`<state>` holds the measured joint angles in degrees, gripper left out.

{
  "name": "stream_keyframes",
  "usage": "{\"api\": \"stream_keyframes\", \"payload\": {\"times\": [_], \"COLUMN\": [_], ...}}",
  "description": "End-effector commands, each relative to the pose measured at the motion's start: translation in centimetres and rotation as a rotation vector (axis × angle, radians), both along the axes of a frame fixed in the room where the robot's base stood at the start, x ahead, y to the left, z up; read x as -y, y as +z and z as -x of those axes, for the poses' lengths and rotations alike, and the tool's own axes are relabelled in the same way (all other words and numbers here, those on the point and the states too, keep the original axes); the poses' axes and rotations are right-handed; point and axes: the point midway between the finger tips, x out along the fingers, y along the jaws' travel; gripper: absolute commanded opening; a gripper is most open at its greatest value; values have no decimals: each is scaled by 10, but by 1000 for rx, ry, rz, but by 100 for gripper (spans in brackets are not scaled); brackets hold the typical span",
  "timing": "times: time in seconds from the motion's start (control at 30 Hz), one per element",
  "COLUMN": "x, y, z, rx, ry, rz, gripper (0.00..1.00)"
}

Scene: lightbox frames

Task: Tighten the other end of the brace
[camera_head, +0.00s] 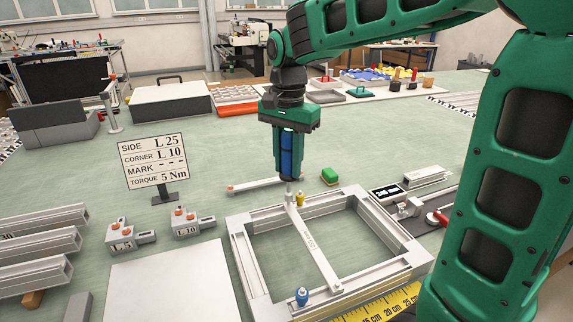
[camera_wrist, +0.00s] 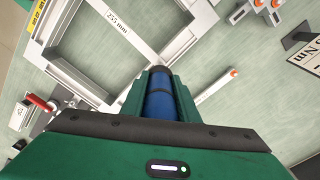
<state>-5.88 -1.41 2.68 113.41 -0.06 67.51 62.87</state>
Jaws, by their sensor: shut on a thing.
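My gripper (camera_head: 289,150) is shut on a blue cylindrical tool (camera_wrist: 158,105), held upright with its grey tip pointing down. The tip is at the far end of the brace (camera_head: 316,252), by the far rail; I cannot tell whether it touches. The brace is a flat silver bar, marked 255 mm in the wrist view (camera_wrist: 117,22), lying across the square aluminium frame (camera_head: 247,268). A small yellow piece (camera_head: 300,199) stands just right of the far end. The tool's tip is hidden in the wrist view.
A sign (camera_head: 153,163) reads torque 5 Nm. Blocks marked L 25 (camera_head: 122,238) and L 10 (camera_head: 186,226) stand left of the frame. A red-handled clamp (camera_head: 437,217) is at its right, a yellow ruler (camera_head: 385,303) in front.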

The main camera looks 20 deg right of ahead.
Motion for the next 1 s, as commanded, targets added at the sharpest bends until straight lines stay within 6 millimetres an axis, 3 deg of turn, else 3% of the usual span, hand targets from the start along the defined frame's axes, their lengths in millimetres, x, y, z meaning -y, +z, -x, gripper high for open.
{"api": "stream_keyframes", "payload": {"times": [0.6, 1.0], "x": [0, 0], "y": [31, 32], "z": [-1, -1], "rx": [6, 4], "ry": [0, 0], "rz": [0, -1], "gripper": [0, 0]}}
